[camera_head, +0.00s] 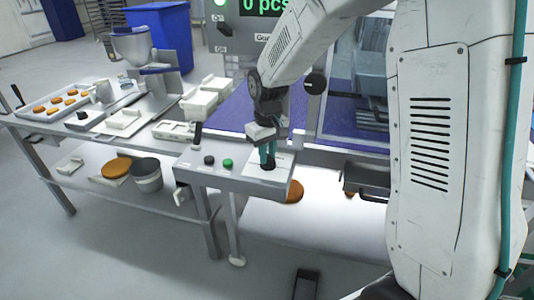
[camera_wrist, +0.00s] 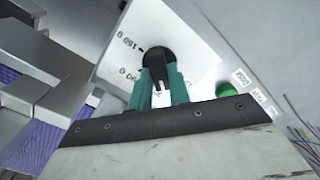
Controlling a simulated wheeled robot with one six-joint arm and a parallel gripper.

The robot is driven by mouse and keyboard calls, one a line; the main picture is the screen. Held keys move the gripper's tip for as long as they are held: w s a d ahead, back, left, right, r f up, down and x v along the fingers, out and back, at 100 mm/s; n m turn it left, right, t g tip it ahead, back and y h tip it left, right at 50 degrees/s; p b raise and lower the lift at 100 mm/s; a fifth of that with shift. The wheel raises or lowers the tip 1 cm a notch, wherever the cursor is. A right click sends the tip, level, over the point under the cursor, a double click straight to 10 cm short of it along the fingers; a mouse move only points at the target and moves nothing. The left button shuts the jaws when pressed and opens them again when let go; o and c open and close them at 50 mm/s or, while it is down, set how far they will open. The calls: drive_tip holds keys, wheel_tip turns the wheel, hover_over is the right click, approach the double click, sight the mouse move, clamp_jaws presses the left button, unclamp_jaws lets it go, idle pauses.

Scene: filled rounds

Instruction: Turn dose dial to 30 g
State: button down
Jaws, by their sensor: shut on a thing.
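The dose dial (camera_wrist: 158,50) is a round black knob on a white scale plate (camera_wrist: 118,52) printed with dark numbers and gram marks. My gripper (camera_wrist: 163,82) has teal fingers shut on the dial in the wrist view. In the head view my gripper (camera_head: 268,155) points down onto the dial (camera_head: 267,167) at the right end of the grey control panel (camera_head: 225,176). The fingers and the knob hide part of the scale, and I cannot tell which value the dial points to.
A green button (camera_head: 228,163) and dark buttons sit left of the dial on the same panel; the green button (camera_wrist: 229,90) also shows in the wrist view. A display (camera_head: 263,7) reads "0 pcs". A tray of brown rounds (camera_head: 30,113) lies on the left table.

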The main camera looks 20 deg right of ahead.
sight(268, 156)
drive_tip(key=shift+w+m, duration=0.1)
drive_tip(key=shift+m, duration=1.8)
drive_tip(key=shift+r, duration=0.1)
drive_tip(key=c, duration=1.3)
unclamp_jaws()
wheel_tip(268, 156, up, 8)
drive_tip(key=shift+f, duration=0.15)
